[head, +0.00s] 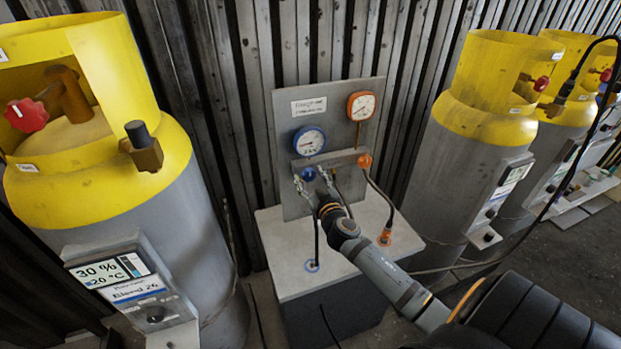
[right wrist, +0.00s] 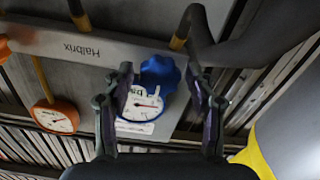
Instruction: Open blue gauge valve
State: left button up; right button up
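The blue gauge valve knob (head: 308,174) sits on the manifold bar below the blue-rimmed gauge (head: 309,140). In the right wrist view the lobed blue knob (right wrist: 160,73) shows between my fingertips, with the blue gauge's white dial (right wrist: 142,106) partly hidden by it and a finger. My right gripper (head: 312,180) reaches up to the panel from the lower right. It is open in the right wrist view (right wrist: 158,78), one finger on each side of the knob, with small gaps. I cannot tell how deep the fingers are over the knob. My left gripper is not in view.
An orange gauge (head: 361,106) and orange knob (head: 365,161) are to the right on the same panel (head: 290,85). Hoses hang to the white bench top (head: 275,235). A large yellow-topped cylinder (head: 170,240) stands left; more cylinders (head: 460,150) stand right.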

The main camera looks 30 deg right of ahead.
jog(key=c, duration=0.8)
jog(key=shift+n, duration=0.4)
jog(key=n, duration=0.7)
jog(key=shift+n, duration=0.3)
jog(key=n+p, duration=0.1)
jog(key=n, duration=0.5)
jog(key=n+p, duration=0.1)
jog(key=n, duration=0.2)
jog(key=shift+r+n, duration=0.1)
jog(key=shift+n, duration=0.3)
jog(key=shift+n+p, duration=0.55)
jog(key=shift+n, duration=0.95)
